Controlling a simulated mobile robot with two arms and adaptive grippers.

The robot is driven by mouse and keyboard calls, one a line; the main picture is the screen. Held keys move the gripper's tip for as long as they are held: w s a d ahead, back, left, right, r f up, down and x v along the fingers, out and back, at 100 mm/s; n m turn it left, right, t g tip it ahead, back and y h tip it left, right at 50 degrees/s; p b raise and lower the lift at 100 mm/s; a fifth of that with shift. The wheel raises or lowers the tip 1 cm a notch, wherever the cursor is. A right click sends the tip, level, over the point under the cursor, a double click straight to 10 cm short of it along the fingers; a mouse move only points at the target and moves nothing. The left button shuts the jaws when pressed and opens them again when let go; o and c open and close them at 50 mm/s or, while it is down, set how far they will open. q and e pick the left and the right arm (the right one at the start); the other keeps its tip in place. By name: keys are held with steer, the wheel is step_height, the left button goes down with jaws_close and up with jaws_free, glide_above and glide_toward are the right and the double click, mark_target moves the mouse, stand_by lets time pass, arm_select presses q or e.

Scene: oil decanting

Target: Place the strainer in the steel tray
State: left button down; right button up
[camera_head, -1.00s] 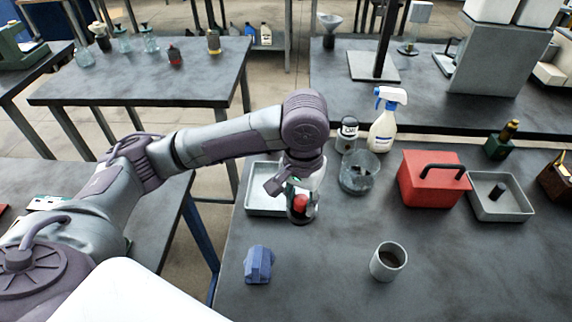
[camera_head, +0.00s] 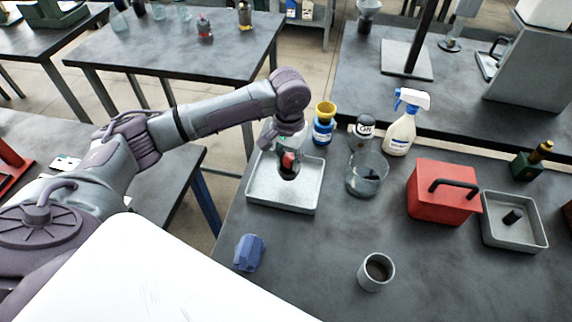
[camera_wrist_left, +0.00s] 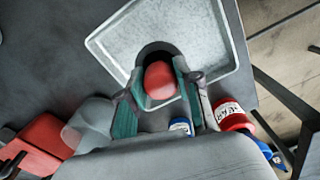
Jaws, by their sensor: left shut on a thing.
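The steel tray (camera_head: 308,200) stands at the left end of the main table and shows in the left wrist view (camera_wrist_left: 222,30). My left gripper (camera_head: 287,150) is over its back part, fingers pointing down. It is shut on the strainer, a dark round piece with a red grip (camera_head: 288,161). In the left wrist view the red grip (camera_wrist_left: 160,82) sits between the fingers of my left gripper (camera_wrist_left: 157,84). The strainer's dark edge lies within the tray's outline. I cannot tell whether it touches the tray floor. My right gripper is not in view.
A glass bowl (camera_head: 367,178), a blue bottle with a yellow funnel-like top (camera_head: 323,125) and a spray bottle (camera_head: 402,130) stand close right and behind. A red box (camera_head: 435,198), a grey tray (camera_head: 522,241), a cup (camera_head: 368,277) and a blue block (camera_head: 249,252) stand around.

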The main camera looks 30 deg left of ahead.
mark_target(286, 168)
arm_select(q)
steer(key=shift+w+a+f, duration=0.2)
steer(key=shift+a+f, duration=0.2)
steer(key=shift+f, duration=0.05)
step_height(286, 168, down, 3)
steer(key=shift+f+p, duration=0.15)
steer(key=shift+p, duration=0.35)
steer(key=shift+f, duration=0.2)
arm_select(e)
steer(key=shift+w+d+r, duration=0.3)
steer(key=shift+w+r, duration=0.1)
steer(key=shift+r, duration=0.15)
arm_select(q)
steer(key=shift+f, duration=0.15)
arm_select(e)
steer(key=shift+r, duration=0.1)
arm_select(q)
steer(key=c, duration=0.8)
jaws_free()
